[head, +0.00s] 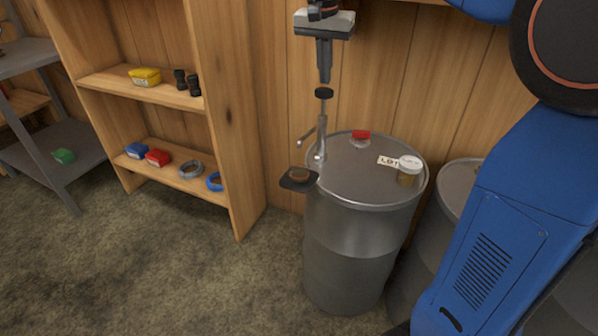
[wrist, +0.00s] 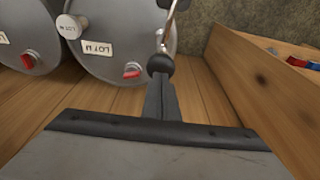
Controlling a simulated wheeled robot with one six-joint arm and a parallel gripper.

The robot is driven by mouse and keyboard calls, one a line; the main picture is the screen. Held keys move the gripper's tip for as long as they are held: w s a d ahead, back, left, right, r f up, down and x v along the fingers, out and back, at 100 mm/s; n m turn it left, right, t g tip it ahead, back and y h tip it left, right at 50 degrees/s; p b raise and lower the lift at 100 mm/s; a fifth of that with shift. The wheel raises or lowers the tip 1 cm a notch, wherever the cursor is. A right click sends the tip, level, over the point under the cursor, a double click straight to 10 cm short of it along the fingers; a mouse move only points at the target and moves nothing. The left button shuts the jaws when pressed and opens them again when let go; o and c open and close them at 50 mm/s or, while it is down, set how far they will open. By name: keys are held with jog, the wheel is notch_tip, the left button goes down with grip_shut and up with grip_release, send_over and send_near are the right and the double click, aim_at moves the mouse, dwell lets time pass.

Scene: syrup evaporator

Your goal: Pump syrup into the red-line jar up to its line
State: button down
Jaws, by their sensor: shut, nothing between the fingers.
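My gripper (head: 324,78) points down with its fingers together, just above the black knob (head: 323,93) of the pump. In the wrist view, the fingertips (wrist: 160,85) overlap the knob (wrist: 160,65); I cannot tell whether they touch. The pump's metal rod and body (head: 321,140) stand upright at the drum's left edge, with a spout pointing left. A small jar with a brownish top (head: 299,174) sits on a dark shelf (head: 286,185) at the drum's side, below the spout. Its red line and syrup level cannot be made out.
A white-lidded jar (head: 410,163), a LOT label (head: 388,161) and a red cap (head: 361,135) are on the grey drum (head: 350,240). A second drum (head: 455,185) stands at right. Wooden shelves (head: 230,120) stand at left. The floor in front is clear.

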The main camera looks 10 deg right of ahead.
aim_at(324, 89)
jog(key=shift+f, duration=0.1)
jog(key=shift+f, duration=2.45)
jog(key=shift+r, duration=2.55)
jog(key=shift+f, duration=0.1)
jog(key=shift+f, duration=1.4)
jog(key=shift+r, duration=1.5)
